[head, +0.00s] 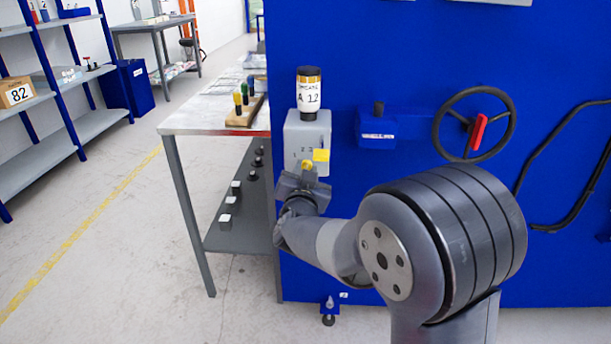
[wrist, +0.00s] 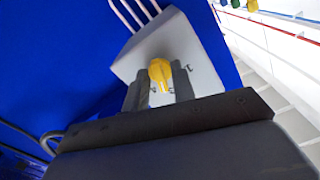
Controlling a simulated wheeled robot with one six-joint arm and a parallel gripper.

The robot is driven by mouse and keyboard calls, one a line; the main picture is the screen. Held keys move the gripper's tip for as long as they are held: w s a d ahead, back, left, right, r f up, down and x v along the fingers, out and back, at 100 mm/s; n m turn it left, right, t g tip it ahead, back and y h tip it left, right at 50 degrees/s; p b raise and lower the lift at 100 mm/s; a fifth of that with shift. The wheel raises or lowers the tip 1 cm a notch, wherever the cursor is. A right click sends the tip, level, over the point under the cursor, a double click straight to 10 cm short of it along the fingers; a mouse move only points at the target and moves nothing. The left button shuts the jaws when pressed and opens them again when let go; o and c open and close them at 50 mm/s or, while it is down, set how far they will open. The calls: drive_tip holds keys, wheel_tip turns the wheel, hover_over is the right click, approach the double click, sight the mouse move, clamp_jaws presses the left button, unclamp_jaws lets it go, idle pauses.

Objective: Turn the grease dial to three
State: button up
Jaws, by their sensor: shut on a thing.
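The grease dial is a yellow knob (head: 308,165) on the front of a grey box (head: 296,132) fixed to the blue machine. The numbers 1, 2 and 3 are printed above the knob in the head view. In the wrist view the yellow knob (wrist: 159,71) sits between the two dark fingers of my gripper (wrist: 161,88), which are shut on it. In the head view my gripper (head: 304,178) reaches the knob from the front. I cannot tell which number the knob points to.
A bottle labelled A 12 (head: 309,92) stands on the grey box. A black handwheel with a red handle (head: 478,131) and a blue fitting (head: 377,130) are to the right. A metal table (head: 198,118) stands at the left, with shelves (head: 50,135) beyond it. The floor between is clear.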

idle(0.4)
drive_tip(key=o, duration=0.6)
drive_tip(key=shift+o, duration=0.2)
drive_tip(key=shift+s, duration=0.1)
drive_tip(key=s+p, duration=0.1)
drive_tip(key=s, duration=0.9)
drive_tip(key=shift+s+a, duration=0.15)
drive_tip(key=shift+s, duration=0.2)
drive_tip(key=shift+w, duration=0.1)
drive_tip(key=w, duration=1)
drive_tip(key=shift+w+b, duration=0.3)
drive_tip(key=shift+w, duration=0.05)
drive_tip(key=shift+s, duration=0.1)
